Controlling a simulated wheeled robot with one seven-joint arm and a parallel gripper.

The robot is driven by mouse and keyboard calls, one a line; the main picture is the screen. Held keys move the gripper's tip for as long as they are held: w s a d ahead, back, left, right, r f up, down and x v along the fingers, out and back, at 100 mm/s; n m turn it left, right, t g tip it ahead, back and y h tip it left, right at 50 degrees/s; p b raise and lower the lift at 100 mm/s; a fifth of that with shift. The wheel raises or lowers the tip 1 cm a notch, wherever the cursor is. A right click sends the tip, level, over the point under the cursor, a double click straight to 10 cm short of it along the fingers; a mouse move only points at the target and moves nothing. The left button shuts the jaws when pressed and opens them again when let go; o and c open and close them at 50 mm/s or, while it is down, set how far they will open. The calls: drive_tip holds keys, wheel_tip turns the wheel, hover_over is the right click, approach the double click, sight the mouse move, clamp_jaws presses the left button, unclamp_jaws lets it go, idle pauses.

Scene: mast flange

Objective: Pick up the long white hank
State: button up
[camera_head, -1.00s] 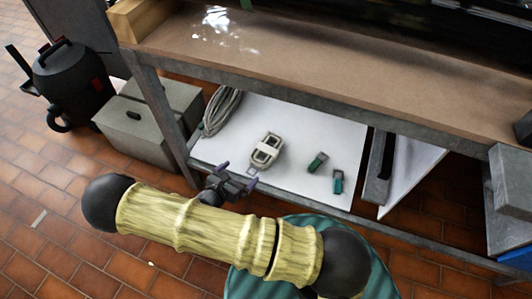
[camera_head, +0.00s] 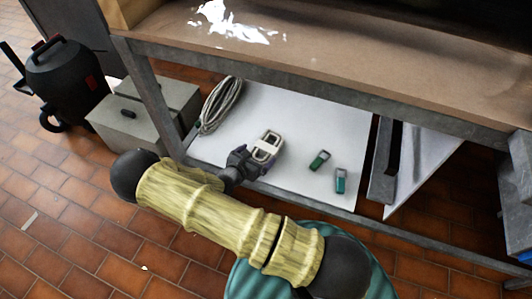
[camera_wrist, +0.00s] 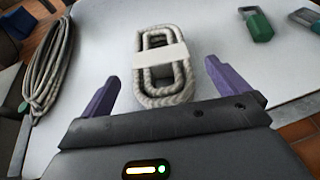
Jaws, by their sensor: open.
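A whitish rope hank (camera_head: 266,146), oblong with a pale band around its middle, lies on the white lower shelf (camera_head: 300,190). In the wrist view this hank (camera_wrist: 163,65) is centred, its near end between my purple fingers. My gripper (camera_wrist: 161,72) is open and empty. In the head view my gripper (camera_head: 252,166) is at the hank's near left side, partly hidden by my arm. A longer, thinner greyish-white coil (camera_head: 220,105) lies at the shelf's left end; this coil (camera_wrist: 44,62) is also at the left in the wrist view.
Grey boxes (camera_head: 145,115) and a black vacuum (camera_head: 62,80) stand on the tiled floor.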

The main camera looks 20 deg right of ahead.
sight(265, 148)
drive_tip(key=shift+d, duration=0.1)
drive_tip(key=b+x, duration=0.3)
drive_tip(key=x, duration=0.1)
drive_tip(key=shift+f, duration=0.25)
drive_tip(key=shift+w+d+b, duration=0.35)
drive_tip(key=shift+w+b, duration=0.05)
drive_tip(key=shift+w, duration=0.05)
drive_tip(key=c, duration=1)
